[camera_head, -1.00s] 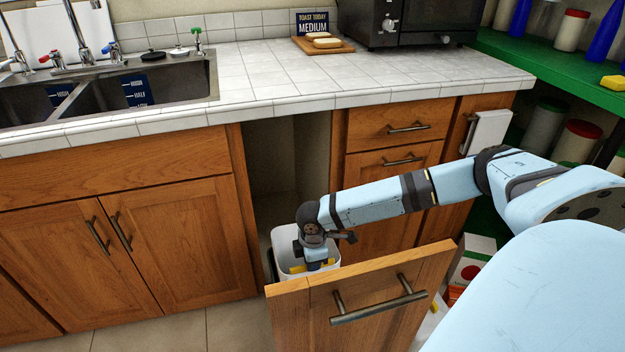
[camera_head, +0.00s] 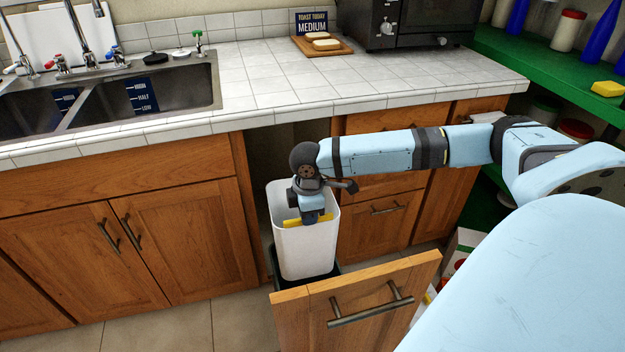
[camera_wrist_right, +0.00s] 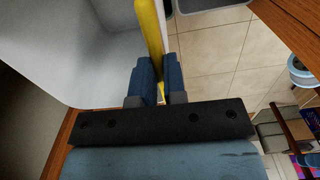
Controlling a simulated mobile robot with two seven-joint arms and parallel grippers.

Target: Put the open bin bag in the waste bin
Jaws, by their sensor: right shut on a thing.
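The open bin bag (camera_head: 305,250) is a white, stiff-looking, box-shaped liner with a yellow strip (camera_head: 292,223) at its near rim. It stands upright, with its mouth up and most of its body above the dark waste bin (camera_head: 334,272) behind the pulled-out drawer front. Its lower end is at the bin's mouth; how far it reaches inside is hidden. My right gripper (camera_head: 313,217) is shut on the bag at the yellow strip. In the right wrist view the fingers (camera_wrist_right: 161,70) pinch that strip, with the bag's pale wall (camera_wrist_right: 105,45) to the left. My left gripper is out of view.
The wooden drawer front (camera_head: 360,305) stands close in front of the bin. The tiled counter edge (camera_head: 290,112) overhangs the open cabinet behind the bag. The closed cabinet doors (camera_head: 130,250) are to the left, and a green shelf (camera_head: 560,85) is to the right.

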